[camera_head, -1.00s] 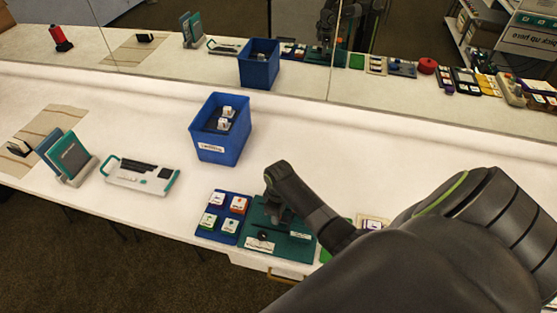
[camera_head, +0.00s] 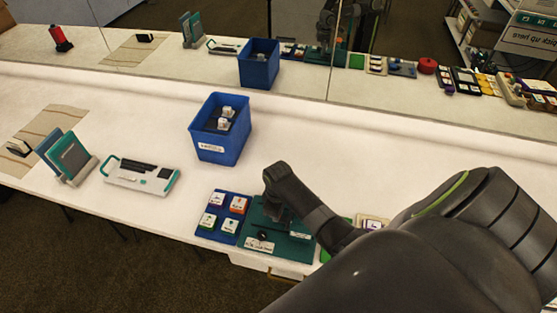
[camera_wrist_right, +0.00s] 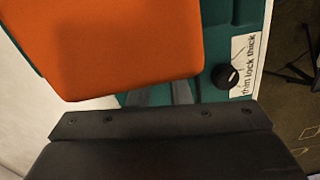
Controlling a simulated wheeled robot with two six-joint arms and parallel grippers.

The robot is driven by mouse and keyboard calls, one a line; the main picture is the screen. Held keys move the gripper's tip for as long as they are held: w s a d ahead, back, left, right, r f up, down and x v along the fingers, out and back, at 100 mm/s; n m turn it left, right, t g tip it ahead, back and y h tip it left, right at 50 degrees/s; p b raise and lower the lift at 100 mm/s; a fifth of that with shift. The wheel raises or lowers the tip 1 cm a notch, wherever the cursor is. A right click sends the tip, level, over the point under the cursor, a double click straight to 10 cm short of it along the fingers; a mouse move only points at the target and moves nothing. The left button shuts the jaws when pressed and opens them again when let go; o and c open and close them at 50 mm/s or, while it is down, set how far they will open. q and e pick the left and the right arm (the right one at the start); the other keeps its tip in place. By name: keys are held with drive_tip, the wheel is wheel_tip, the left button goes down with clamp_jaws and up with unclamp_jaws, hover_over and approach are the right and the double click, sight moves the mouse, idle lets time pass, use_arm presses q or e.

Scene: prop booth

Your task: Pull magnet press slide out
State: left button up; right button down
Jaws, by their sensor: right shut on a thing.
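The magnet press appears as a teal base (camera_head: 292,246) near the table's front edge in the head view, partly hidden by my right arm. In the right wrist view its teal surface (camera_wrist_right: 215,48) carries a black knob (camera_wrist_right: 225,76) beside a white label (camera_wrist_right: 245,62) with printed words. A large orange block (camera_wrist_right: 125,45) fills the upper left there, close to the camera. My right gripper (camera_wrist_right: 165,93) is shut on a part of the press, its grey fingers partly hidden under the orange block. I cannot tell exactly which part it grips. My left gripper is not in view.
A blue tray (camera_head: 225,211) of small tiles lies left of the press. A blue bin (camera_head: 222,150) stands behind. A white and teal device (camera_head: 142,175) and a rack of panels (camera_head: 68,158) are further left. A mirror runs along the back.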

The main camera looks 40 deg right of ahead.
drive_tip(key=w+a+b, duration=0.1)
drive_tip(key=w+a, duration=0.2)
drive_tip(key=w+a+b, duration=0.1)
drive_tip(key=w+a, duration=0.2)
drive_tip(key=shift+w, duration=0.4)
drive_tip(key=shift+r, duration=0.1)
drive_tip(key=c, duration=1.3)
unclamp_jaws()
drive_tip(key=shift+w, duration=0.15)
